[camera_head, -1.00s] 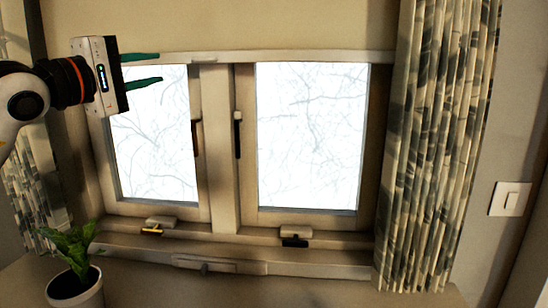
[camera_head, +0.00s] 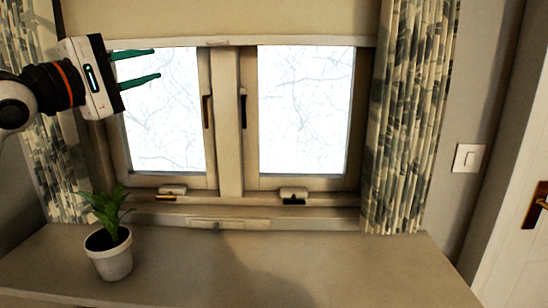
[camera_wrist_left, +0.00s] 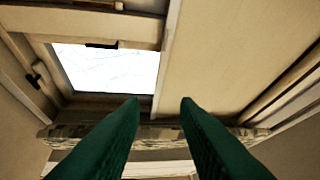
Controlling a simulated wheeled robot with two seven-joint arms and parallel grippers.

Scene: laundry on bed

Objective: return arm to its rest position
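My left gripper (camera_head: 158,64) comes in from the left in the head view, raised in front of the upper left of the window. Its two green fingers are apart with nothing between them. In the left wrist view the same green fingers (camera_wrist_left: 160,112) are spread and empty, with the window and a pale panel beyond them. My right gripper does not show in either view.
A potted plant (camera_head: 108,252) stands at the left on a wide surface (camera_head: 260,272) below the window (camera_head: 304,110). The surface is otherwise clear. Patterned curtains (camera_head: 408,120) hang at both sides. A light switch (camera_head: 467,158) and a door (camera_head: 520,240) are at the right.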

